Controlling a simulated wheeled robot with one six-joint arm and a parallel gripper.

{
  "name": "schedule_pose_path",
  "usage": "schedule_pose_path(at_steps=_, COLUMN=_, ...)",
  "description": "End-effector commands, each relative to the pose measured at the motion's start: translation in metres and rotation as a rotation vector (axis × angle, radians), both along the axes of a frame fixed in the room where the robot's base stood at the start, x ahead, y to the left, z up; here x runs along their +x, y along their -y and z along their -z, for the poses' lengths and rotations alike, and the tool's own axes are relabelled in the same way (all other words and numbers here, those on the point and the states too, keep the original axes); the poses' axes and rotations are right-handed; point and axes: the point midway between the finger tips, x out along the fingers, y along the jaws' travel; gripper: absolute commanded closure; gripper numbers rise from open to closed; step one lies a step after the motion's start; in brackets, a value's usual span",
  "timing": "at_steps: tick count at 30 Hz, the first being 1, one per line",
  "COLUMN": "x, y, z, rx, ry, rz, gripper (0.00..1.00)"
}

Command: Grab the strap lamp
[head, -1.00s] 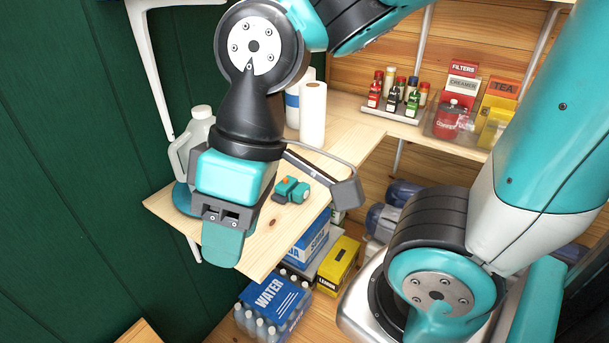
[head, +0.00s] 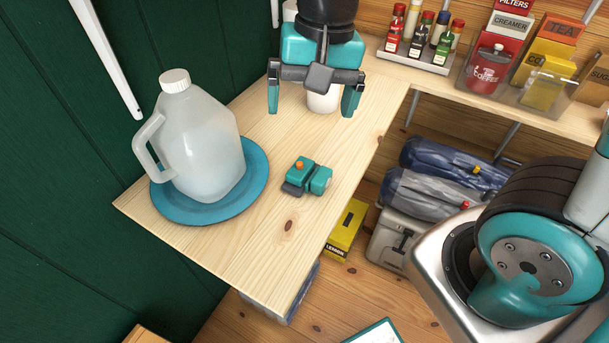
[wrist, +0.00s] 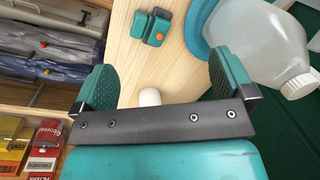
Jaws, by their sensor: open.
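The strap lamp (head: 308,176) is a small teal and dark grey block with an orange button. It lies on the wooden shelf, right of the jug. It also shows in the wrist view (wrist: 151,26), beyond and between my fingertips. My gripper (head: 313,112) is open and empty, behind the lamp in the head view and apart from it. Its two teal fingers point down, spread wide.
A milky jug (head: 197,140) stands on a blue plate (head: 252,188) left of the lamp. A white roll (head: 324,101) stands partly hidden behind my gripper. A spice rack (head: 418,56) and boxes sit on the back shelf. Wood in front of the lamp is clear.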

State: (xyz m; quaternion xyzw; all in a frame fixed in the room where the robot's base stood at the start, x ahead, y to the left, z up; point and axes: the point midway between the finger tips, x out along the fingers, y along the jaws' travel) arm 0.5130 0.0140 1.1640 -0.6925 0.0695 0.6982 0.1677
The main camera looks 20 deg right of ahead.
Motion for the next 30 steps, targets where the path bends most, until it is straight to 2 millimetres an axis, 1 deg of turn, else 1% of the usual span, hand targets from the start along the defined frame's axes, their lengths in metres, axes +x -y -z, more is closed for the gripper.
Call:
schedule_pose_path(at_steps=1, x=0.017, y=0.006, z=0.017, rx=-0.033, ry=-0.023, rz=0.139, gripper=0.0)
schedule_pose_path(at_steps=3, x=0.035, y=0.015, z=0.029, rx=-0.073, ry=-0.043, rz=0.322, gripper=0.0)
schedule_pose_path(at_steps=6, x=0.052, y=0.023, z=0.04, rx=-0.111, ry=-0.054, rz=0.503, gripper=0.0)
schedule_pose_path(at_steps=9, x=0.059, y=0.026, z=0.048, rx=-0.13, ry=-0.059, rz=0.587, gripper=0.0)
schedule_pose_path(at_steps=11, x=0.06, y=0.026, z=0.057, rx=-0.134, ry=-0.061, rz=0.602, gripper=0.0)
schedule_pose_path(at_steps=14, x=0.059, y=0.025, z=0.076, rx=-0.136, ry=-0.063, rz=0.602, gripper=0.0)
schedule_pose_path(at_steps=21, x=0.059, y=0.024, z=0.131, rx=-0.134, ry=-0.063, rz=0.596, gripper=0.0)
schedule_pose_path(at_steps=24, x=0.059, y=0.024, z=0.148, rx=-0.133, ry=-0.061, rz=0.595, gripper=0.0)
schedule_pose_path(at_steps=27, x=0.059, y=0.024, z=0.16, rx=-0.132, ry=-0.059, rz=0.596, gripper=0.0)
schedule_pose_path(at_steps=30, x=0.059, y=0.024, z=0.165, rx=-0.131, ry=-0.058, rz=0.595, gripper=0.0)
